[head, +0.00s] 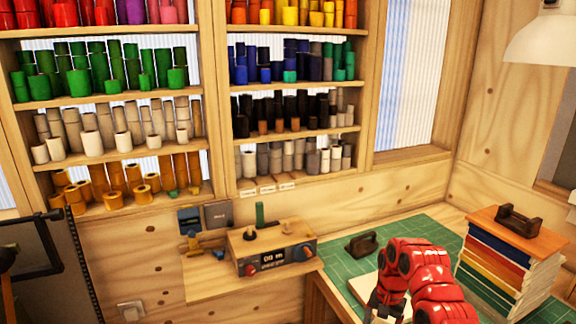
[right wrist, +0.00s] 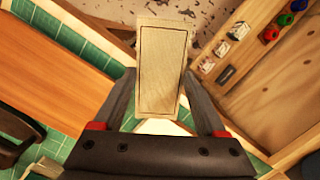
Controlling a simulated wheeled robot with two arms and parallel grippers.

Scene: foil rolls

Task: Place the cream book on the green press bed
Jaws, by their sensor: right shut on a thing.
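The cream book (right wrist: 163,70) is between the two dark fingers of my right gripper (right wrist: 158,90) in the right wrist view, its framed face towards the camera. The gripper is shut on it. In the head view my red right arm hides most of this gripper (head: 384,306) and the book. A green gridded surface (head: 420,228) covers the bench; it is the only flat green bed I see. A pale flat piece (head: 364,287) lies on it beside my arm; I cannot tell whether this is part of the book. My left gripper is not in view.
A stack of coloured books (head: 500,272) under an orange-brown board (head: 480,222) with a dark handle (head: 518,221) stands right of my arm. A dark handled block (head: 362,243) sits on the green surface. A control box (head: 272,252) stands to the left.

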